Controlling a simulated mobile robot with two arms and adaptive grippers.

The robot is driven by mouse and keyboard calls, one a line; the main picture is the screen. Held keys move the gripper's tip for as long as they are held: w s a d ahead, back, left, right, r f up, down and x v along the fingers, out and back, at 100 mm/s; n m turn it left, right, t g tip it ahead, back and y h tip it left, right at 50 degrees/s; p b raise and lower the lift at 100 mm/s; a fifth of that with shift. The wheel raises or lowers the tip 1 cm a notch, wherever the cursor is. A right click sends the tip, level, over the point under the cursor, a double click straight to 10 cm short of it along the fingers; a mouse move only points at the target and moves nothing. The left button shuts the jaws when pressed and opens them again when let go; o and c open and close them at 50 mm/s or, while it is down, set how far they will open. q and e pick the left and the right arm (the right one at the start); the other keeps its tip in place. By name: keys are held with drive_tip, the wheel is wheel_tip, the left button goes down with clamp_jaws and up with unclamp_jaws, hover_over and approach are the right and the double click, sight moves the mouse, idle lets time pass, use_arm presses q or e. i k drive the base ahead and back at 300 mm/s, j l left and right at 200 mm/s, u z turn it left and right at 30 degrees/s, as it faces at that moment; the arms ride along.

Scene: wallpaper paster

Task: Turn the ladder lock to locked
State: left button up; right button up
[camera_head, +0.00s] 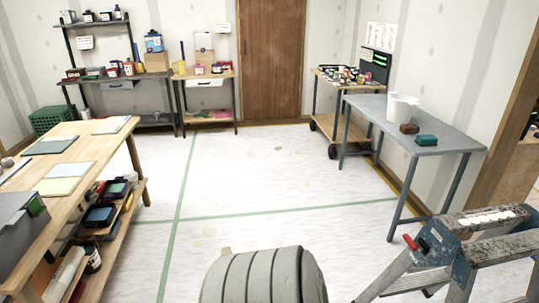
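A stepladder (490,222) stands at the lower right, cut off by the picture's edges. Its top is worn, with blue side brackets and metal rails. A small red lever (411,242) sticks out at the left side of its blue bracket (437,240); it may be the ladder lock. I cannot tell from here whether it is locked. Neither of my gripper's fingers shows in this view.
A grey metal table (385,108) with a white bucket (401,109) stands behind the ladder. A wooden workbench (75,185) with papers and a lower shelf runs along the left. The pale floor (240,180) between them is clear, crossed by green tape lines.

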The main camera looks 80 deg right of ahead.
sight(415, 247)
drive_tip(key=z, duration=3.85)
